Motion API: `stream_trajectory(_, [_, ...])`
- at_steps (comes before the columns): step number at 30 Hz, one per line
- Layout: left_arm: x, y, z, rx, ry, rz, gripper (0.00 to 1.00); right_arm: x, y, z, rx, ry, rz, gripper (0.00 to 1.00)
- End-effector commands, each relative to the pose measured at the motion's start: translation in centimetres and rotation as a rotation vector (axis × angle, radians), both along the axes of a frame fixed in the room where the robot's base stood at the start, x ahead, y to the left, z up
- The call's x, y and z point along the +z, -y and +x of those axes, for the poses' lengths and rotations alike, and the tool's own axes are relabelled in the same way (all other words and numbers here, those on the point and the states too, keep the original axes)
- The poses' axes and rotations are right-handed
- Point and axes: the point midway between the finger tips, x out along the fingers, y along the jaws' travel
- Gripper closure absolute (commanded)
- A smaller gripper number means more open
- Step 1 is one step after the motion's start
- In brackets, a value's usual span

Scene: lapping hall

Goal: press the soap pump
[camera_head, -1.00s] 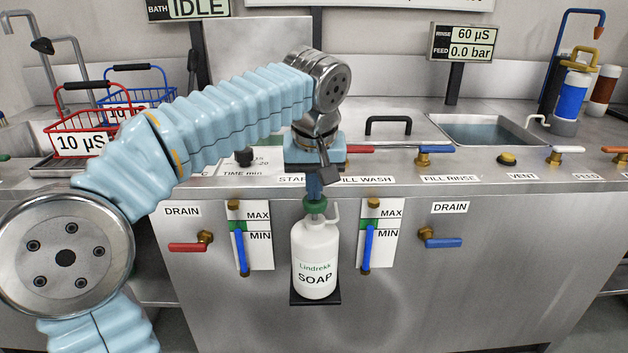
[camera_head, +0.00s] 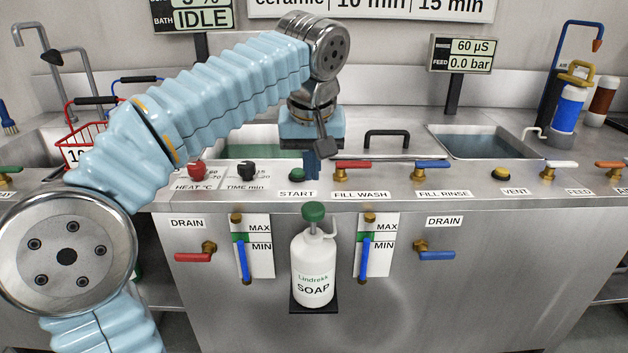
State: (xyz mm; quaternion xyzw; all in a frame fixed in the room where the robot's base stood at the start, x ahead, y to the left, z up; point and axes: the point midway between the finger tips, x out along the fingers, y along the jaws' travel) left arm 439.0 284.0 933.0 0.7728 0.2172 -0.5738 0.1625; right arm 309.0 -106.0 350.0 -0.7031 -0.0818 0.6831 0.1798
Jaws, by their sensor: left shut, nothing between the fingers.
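The soap bottle (camera_head: 313,268) is white, with a label reading Lindrekk SOAP. It stands upright on a small black shelf (camera_head: 315,302) on the front of the steel bench. Its pump has a green head (camera_head: 313,211) and a white spout pointing right. My left gripper (camera_head: 312,172) points down above the pump head, apart from it, near the bench's front edge. Its fingers are shut and empty. My right gripper is not in view.
Blue level gauges (camera_head: 244,258) flank the bottle, with red (camera_head: 193,257) and blue (camera_head: 436,255) drain handles further out. The green START button (camera_head: 296,174) and fill valves (camera_head: 352,165) line the bench edge. A red basket (camera_head: 84,140) stands at left.

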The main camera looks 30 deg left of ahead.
Motion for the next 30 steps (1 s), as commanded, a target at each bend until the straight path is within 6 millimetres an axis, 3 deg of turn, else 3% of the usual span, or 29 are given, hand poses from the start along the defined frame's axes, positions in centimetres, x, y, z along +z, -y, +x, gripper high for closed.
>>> stream_trajectory(3, [2.3,0.4,-0.5,-0.002,0.004,-0.001,1.0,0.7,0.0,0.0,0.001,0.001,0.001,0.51])
stream_trajectory(9, [4.0,0.7,-0.9,-0.001,0.003,-0.001,1.0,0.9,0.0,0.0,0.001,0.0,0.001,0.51])
stream_trajectory(30, [4.2,0.6,-1.0,0.001,0.003,0.001,1.0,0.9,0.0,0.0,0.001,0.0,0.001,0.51])
